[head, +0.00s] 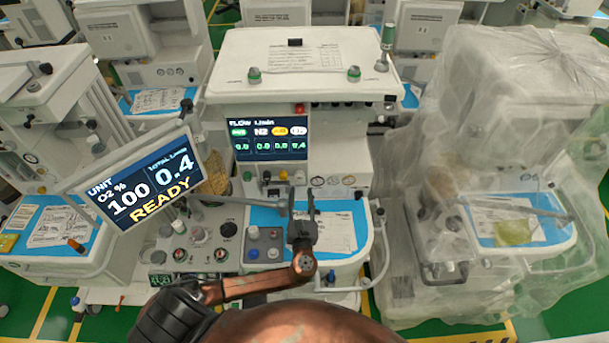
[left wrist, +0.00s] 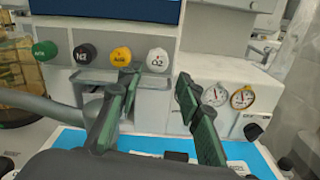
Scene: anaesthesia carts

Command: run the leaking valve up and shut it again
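The centre cart's front carries a row of flow knobs in the left wrist view: a green one (left wrist: 45,50), a black N2 one (left wrist: 85,54), a yellow AIR one (left wrist: 121,56) and a white O2 one (left wrist: 157,60). The flow display (head: 267,137) reads 0.0 in its first three columns and 0.4 in the last. The side screen (head: 145,182) reads O2 100, total 0.4, READY. My left gripper (head: 301,196) is open and empty, its fingers pointing at the panel below the knobs. In the wrist view its fingertips (left wrist: 158,84) straddle the white knob's column, apart from it. My right gripper is out of view.
Round gauges (left wrist: 216,95) sit right of the knobs. A grey rail (left wrist: 100,78) runs just under the knobs. A blue worktop (head: 340,225) with papers lies under my left gripper. A plastic-covered cart (head: 500,120) stands close on the right.

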